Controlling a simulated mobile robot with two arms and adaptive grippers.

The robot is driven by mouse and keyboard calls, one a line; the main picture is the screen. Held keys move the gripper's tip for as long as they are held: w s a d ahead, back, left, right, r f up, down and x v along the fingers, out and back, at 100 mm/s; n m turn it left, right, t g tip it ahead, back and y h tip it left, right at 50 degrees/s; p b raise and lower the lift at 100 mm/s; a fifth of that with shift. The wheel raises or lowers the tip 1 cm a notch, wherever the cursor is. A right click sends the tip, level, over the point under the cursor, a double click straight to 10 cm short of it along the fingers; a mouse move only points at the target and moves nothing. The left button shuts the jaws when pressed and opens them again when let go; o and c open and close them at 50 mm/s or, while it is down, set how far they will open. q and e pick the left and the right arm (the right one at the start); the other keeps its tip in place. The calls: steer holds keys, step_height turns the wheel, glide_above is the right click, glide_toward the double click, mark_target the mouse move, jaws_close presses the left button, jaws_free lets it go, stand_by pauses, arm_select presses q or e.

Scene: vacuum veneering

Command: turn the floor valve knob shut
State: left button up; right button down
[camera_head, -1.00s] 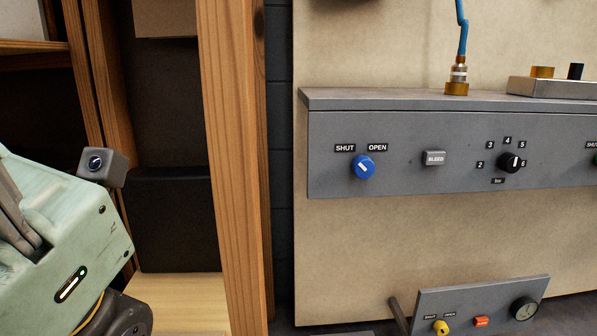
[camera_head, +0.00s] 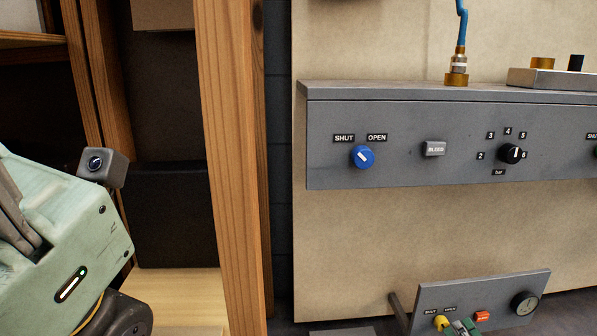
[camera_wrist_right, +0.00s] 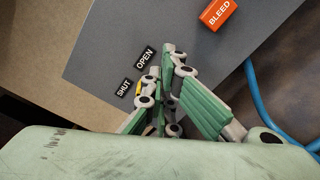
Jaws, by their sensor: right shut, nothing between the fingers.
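The yellow floor valve knob (camera_head: 441,322) sits on the low grey panel, below its SHUT and OPEN labels, at the bottom of the head view. In the right wrist view the gripper (camera_wrist_right: 163,80) is shut and empty. A sliver of the yellow knob (camera_wrist_right: 139,89) shows there beside a finger, mostly hidden. I cannot tell whether they touch or which way the knob points. My left gripper's fingers are not in view.
A wooden post (camera_head: 232,170) stands left. A blue hose (camera_wrist_right: 262,105) lies right in the wrist view.

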steer(key=shift+w+a+r, duration=0.15)
steer(key=shift+a+r, duration=0.05)
steer(key=shift+a, duration=0.25)
steer(key=shift+w+a+r, duration=0.1)
steer(key=shift+a+r, duration=0.1)
steer(key=shift+a, duration=0.25)
steer(key=shift+s+a, duration=0.1)
steer(key=shift+a, duration=0.1)
stand_by(0.5)
steer(key=shift+d+r+p, duration=0.15)
steer(key=shift+d+p, duration=0.15)
steer(key=shift+p, duration=0.1)
steer(key=s+d+p, duration=0.1)
steer(key=s, duration=0.5)
steer(key=shift+d, duration=0.1)
